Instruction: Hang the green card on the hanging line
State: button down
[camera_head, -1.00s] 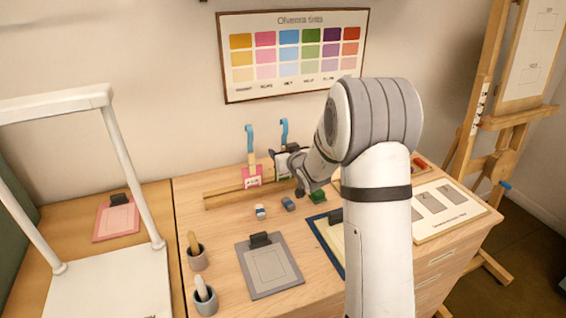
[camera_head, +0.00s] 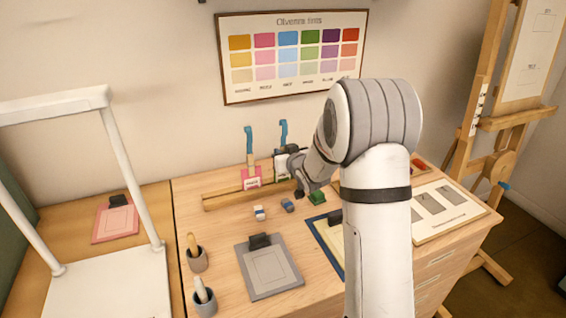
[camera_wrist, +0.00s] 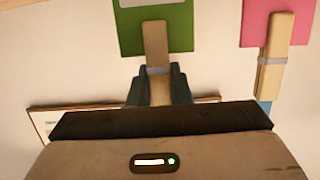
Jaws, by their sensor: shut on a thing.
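The green card (camera_wrist: 158,28) with a pale panel shows at the top of the wrist view, clipped by a wooden peg (camera_wrist: 156,50). My gripper (camera_wrist: 157,86) is shut on this peg, its dark fingers on either side. In the head view the card (camera_head: 281,170) shows pale and small below the right blue hook (camera_head: 284,130), partly hidden by my wrist. A pink card (camera_head: 251,178) hangs by its peg from the left blue hook (camera_head: 249,138). I cannot tell whether the green card's peg touches its hook, as my gripper hides that spot.
A wooden rail (camera_head: 226,199) stands below the cards. A white-and-blue block (camera_head: 260,213), a blue one (camera_head: 287,205) and a green one (camera_head: 317,198) lie in front. A grey clipboard (camera_head: 269,272) and two cups (camera_head: 198,259) are nearer. A color chart (camera_head: 292,55) hangs behind.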

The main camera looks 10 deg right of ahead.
aim_at(283, 146)
jog(key=shift+r+p, duration=0.85)
jog(key=shift+r, duration=1.1)
jog(key=v, duration=1)
jog(key=shift+r, duration=0.35)
jog(key=shift+s, duration=0.15)
